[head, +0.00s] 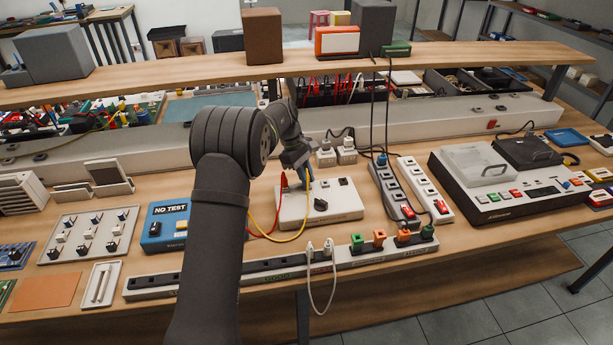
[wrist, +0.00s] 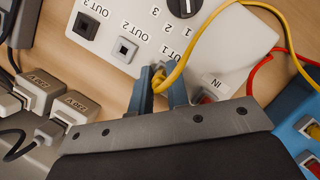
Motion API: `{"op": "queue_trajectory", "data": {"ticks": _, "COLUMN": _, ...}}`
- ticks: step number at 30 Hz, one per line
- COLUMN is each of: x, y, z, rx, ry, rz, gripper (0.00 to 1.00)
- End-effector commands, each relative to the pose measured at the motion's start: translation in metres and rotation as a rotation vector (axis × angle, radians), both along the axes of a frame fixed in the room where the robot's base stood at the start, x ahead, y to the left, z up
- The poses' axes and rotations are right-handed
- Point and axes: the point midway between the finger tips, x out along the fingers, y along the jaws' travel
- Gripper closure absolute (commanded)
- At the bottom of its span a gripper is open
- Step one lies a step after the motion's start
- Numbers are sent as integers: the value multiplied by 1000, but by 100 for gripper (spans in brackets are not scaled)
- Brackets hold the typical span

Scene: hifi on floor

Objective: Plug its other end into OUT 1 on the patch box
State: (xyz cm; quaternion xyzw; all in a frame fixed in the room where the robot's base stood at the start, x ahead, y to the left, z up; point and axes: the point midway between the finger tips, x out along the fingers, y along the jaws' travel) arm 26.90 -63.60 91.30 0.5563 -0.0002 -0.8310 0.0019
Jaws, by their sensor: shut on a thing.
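The patch box (head: 345,210) is a pale box on the bench in the head view. In the wrist view, the patch box (wrist: 84,28) shows its OUT 3, OUT 2, OUT 1 and IN labels. The OUT 2 socket (wrist: 124,50) and OUT 3 socket (wrist: 85,23) are empty. My gripper (wrist: 160,82), also in the head view (head: 300,174), is shut on the yellow cable's plug (wrist: 158,83) by the OUT 1 label (wrist: 173,52). The fingers and plug hide the OUT 1 socket; I cannot tell whether the plug is seated. A red plug (wrist: 207,99) is at IN.
The yellow cable (wrist: 282,20) and a red cable (wrist: 262,62) loop beside the box. A blue unit (wrist: 290,105) with plugs stands close at right in the wrist view. Adapters (head: 346,152), power strips (head: 424,187) and a long front strip (head: 275,266) surround the box.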

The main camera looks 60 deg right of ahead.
Motion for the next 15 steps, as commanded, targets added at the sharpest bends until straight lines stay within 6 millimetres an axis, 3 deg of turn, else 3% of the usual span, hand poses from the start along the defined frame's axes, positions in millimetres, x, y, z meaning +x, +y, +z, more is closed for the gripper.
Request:
{"op": "queue_trajectory", "data": {"ticks": 11, "x": 0, "y": 0, "z": -1, "rx": 0, "ry": 0, "rz": 0, "gripper": 100}}
{"op": "queue_trajectory", "data": {"ticks": 12, "x": 0, "y": 0, "z": -1, "rx": 0, "ry": 0, "rz": 0, "gripper": 79}}
{"op": "queue_trajectory", "data": {"ticks": 15, "x": 0, "y": 0, "z": -1, "rx": 0, "ry": 0, "rz": 0, "gripper": 59}}
